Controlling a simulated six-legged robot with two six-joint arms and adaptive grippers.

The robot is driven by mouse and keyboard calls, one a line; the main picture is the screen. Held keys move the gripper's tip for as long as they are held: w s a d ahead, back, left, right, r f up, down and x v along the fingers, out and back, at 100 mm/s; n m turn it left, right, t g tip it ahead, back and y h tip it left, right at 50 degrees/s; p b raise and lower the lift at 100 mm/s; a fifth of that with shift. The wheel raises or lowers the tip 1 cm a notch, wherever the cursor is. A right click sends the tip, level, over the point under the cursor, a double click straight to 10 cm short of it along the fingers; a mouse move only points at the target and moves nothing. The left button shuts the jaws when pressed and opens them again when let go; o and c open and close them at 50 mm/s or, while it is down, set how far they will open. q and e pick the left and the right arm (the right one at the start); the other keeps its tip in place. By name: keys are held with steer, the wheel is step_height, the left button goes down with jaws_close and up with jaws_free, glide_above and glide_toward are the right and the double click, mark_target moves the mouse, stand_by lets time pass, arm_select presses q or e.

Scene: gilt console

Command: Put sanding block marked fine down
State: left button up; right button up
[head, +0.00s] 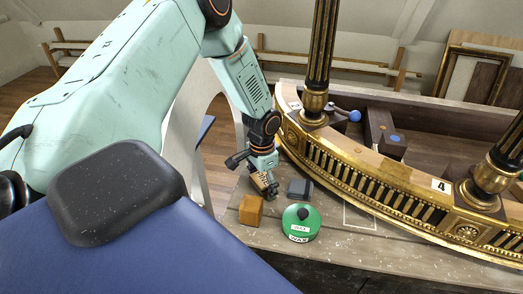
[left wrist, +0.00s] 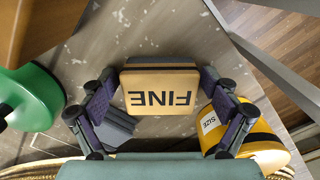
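The sanding block marked FINE (left wrist: 160,92) is tan with dark letters and sits between the two fingers of my left gripper (left wrist: 161,78) in the left wrist view. Both fingertips close on its sides. In the head view my left gripper (head: 265,178) points down over the bench, with the tan block (head: 262,184) at its tips. The block is low, close to the bench top; I cannot tell whether it touches. My right gripper is in neither view.
An orange-brown block (head: 251,210), a dark grey block (head: 299,188) and a green wax tin (head: 300,222) stand close by on the bench (head: 345,245). A yellow-black SIZE jar (left wrist: 240,125) shows in the left wrist view. The curved gilt console rail (head: 375,180) lies behind.

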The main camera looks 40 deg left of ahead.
mark_target(262, 178)
arm_select(q)
steer(key=shift+w, duration=0.1)
stand_by(0.3)
steer(key=shift+r, duration=0.2)
step_height(262, 178, up, 13)
steer(key=p, duration=0.2)
steer(key=shift+f, duration=0.1)
